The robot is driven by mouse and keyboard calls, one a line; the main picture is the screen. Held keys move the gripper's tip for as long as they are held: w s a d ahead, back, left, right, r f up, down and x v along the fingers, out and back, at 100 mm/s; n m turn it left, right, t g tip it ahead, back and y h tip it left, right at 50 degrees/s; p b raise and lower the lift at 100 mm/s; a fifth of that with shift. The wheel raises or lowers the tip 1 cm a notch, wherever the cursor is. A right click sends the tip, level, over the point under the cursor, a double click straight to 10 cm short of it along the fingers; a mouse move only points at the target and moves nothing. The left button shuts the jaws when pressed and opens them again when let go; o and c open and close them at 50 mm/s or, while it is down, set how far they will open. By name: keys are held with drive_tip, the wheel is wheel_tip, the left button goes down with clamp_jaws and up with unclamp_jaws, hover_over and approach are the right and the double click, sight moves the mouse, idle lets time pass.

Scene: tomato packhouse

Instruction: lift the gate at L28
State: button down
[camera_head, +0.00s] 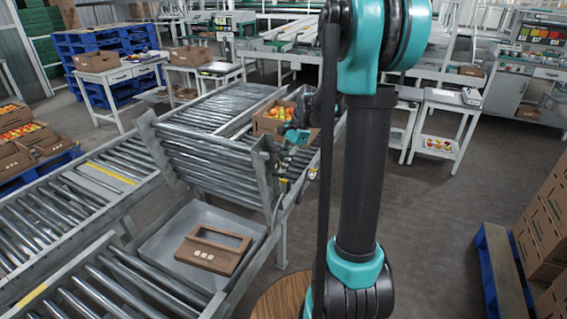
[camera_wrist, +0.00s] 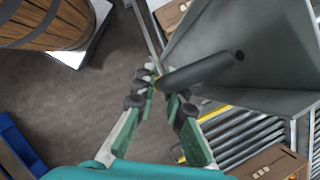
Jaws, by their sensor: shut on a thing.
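The gate (camera_head: 208,162) is a hinged roller section of the conveyor line, tilted steeply up in the middle of the head view. No L28 label is readable. Its grey metal side also shows in the wrist view (camera_wrist: 250,45), with a dark round handle (camera_wrist: 203,70) sticking out from it. My gripper (camera_wrist: 163,90) is shut on the near end of this handle, one finger on each side. In the head view my gripper (camera_head: 293,140) is at the gate's right side, small and partly lost against the crate behind it.
Under the gate an open gap shows a grey pan (camera_head: 180,240) with a brown cardboard box (camera_head: 212,250) in it. A crate of tomatoes (camera_head: 268,124) stands behind the gate. A blue pallet (camera_head: 497,270) with stacked boxes is at the right. The floor between is clear.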

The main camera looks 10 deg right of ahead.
drive_tip(key=shift+t+h, duration=0.5)
drive_tip(key=shift+t, duration=0.1)
drive_tip(key=s+a, duration=0.1)
drive_tip(key=s+a+f, duration=0.1)
drive_tip(key=s+f, duration=0.1)
drive_tip(key=s, duration=0.1)
drive_tip(key=shift+a, duration=0.4)
